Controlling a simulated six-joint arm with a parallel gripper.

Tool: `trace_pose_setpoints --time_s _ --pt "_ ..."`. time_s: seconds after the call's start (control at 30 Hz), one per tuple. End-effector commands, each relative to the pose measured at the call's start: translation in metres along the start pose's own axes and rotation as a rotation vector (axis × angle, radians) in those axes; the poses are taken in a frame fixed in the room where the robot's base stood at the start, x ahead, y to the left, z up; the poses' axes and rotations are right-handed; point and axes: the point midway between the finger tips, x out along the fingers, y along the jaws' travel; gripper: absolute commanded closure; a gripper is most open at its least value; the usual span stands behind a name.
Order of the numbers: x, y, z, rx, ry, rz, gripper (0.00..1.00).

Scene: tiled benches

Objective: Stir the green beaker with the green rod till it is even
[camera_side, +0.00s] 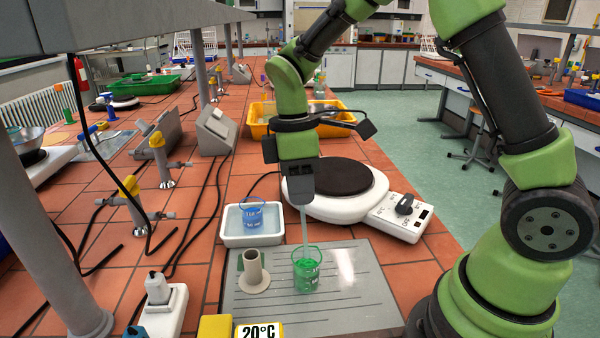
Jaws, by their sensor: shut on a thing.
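The green beaker (307,274) stands upright on a grey grooved board, with green liquid in it. My gripper (302,200) is above the beaker and shut on a thin, pale rod (304,228). The rod points down, close to upright, and its lower end goes into the beaker's mouth. The rod looks pale grey-green, so its colour is hard to tell. Its tip is hidden in the liquid. I cannot tell whether the liquid is even.
A beige holder (254,272) stands left of the beaker. A blue beaker (252,216) sits in a white tray (228,238) behind it. A hotplate (335,186) is behind the gripper. A 20°C display (260,330) is at the front. The board's (350,300) right side is clear.

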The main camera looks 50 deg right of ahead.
Motion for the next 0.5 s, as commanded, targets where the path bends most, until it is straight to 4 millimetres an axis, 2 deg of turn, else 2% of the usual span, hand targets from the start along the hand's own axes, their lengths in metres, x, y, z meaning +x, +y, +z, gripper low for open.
trace_pose_setpoints --time_s 0.5 --pt "0.042 0.005 -0.003 0.0 -0.002 -0.002 1.0"
